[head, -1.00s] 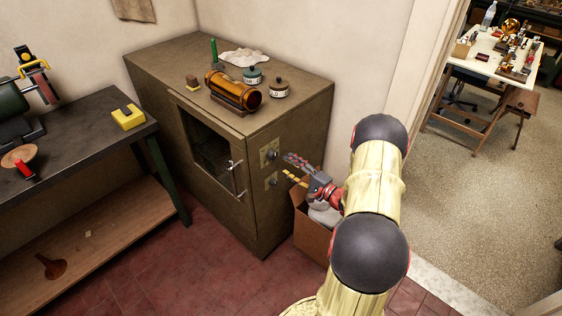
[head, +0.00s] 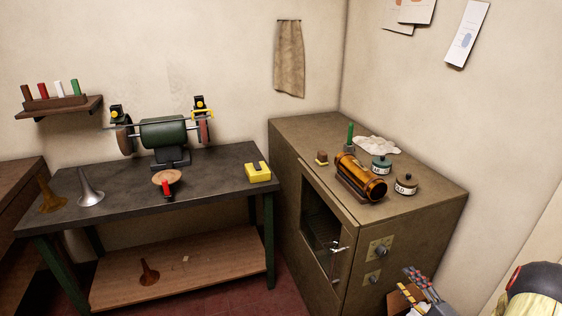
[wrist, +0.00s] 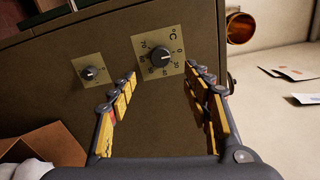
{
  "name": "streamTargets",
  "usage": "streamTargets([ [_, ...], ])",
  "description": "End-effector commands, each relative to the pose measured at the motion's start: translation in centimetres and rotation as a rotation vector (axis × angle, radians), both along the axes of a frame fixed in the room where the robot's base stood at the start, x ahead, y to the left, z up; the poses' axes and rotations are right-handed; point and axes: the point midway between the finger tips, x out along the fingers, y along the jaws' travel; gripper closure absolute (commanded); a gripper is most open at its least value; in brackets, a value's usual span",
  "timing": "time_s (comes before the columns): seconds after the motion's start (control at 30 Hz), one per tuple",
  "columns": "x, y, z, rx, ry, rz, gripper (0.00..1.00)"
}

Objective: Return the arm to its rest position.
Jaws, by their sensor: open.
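My gripper (head: 422,290) shows at the lower right of the head view, in front of the right part of the brown cabinet (head: 405,225). In the wrist view my gripper (wrist: 163,95) is open, with its two fingers apart and nothing between them. Beyond the fingers is the cabinet face with a large temperature dial (wrist: 160,57) and a smaller knob (wrist: 90,73). Most of my arm is out of the head view; a rounded part of it shows at the lower right corner.
A cardboard box (head: 398,300) stands beside the cabinet, close to my gripper. An amber cylinder (head: 361,178) and small tins (head: 405,184) sit on the cabinet top. A workbench (head: 120,205) with a green grinder (head: 165,133) stands at the left. The cabinet door handle (head: 338,249) sticks out.

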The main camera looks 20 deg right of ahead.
Motion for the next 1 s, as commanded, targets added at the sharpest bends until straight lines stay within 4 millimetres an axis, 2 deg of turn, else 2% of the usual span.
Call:
streamTargets([
  [0.13, 0.0, 0.0, -0.2, 0.059, 0.013, -0.002, 0.51],
  [0.2, -0.1, 0.6, -1.0, 0.126, 0.049, 0.019, 0.51],
  [0.27, -0.6, 2.6, -2.5, 0.207, 0.11, 0.072, 0.51],
  [0.33, -1.6, 5.7, -4.0, 0.296, 0.196, 0.147, 0.51],
  [0.43, -3.4, 9.7, -4.6, 0.378, 0.331, 0.268, 0.51],
  [0.57, -5.9, 15.2, -3.2, 0.383, 0.534, 0.444, 0.51],
  [0.7, -9.3, 20.8, -0.7, 0.258, 0.784, 0.632, 0.51],
  [0.8, -11.9, 23.5, 1.3, 0.095, 0.948, 0.733, 0.51],
  [1.0, -15.9, 26.0, 5.6, -0.318, 1.16, 0.84, 0.51],
])
